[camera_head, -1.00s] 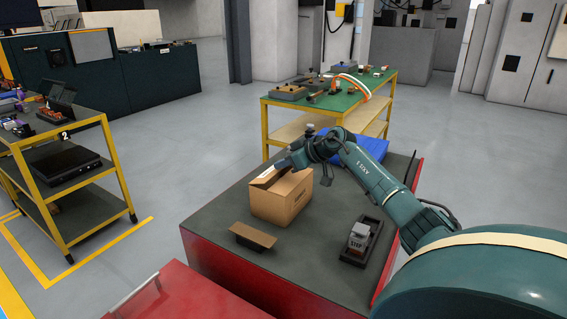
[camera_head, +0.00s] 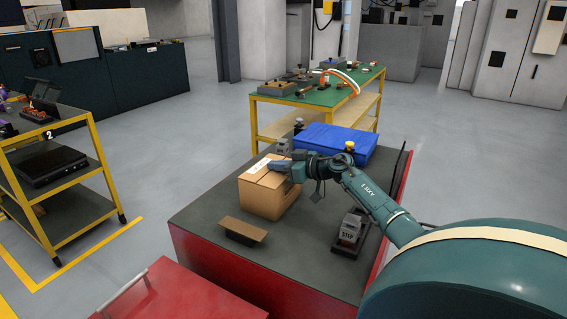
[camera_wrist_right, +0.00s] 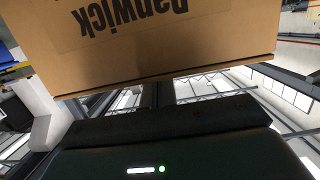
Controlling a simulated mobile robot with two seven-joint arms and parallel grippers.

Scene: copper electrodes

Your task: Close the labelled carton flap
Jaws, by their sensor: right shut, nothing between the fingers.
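The cardboard carton (camera_head: 268,200) stands on the dark top of the red-sided bench. Its labelled flap (camera_head: 257,168), with a white label, looks lying about flat across the top. My right gripper (camera_head: 276,166) is shut and empty, at the top of the carton by the flap. I cannot tell whether it touches the flap. In the right wrist view a brown carton face (camera_wrist_right: 160,45) with upside-down print fills the upper part, and the fingertips are not clear there. My left gripper is not in view.
A small brown-topped stand (camera_head: 242,231) sits in front of the carton. A block marked STEP (camera_head: 350,229) is in a dark tray at right. A blue bin (camera_head: 335,142) stands behind the carton. Bare bench top (camera_head: 205,205) lies left of the carton.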

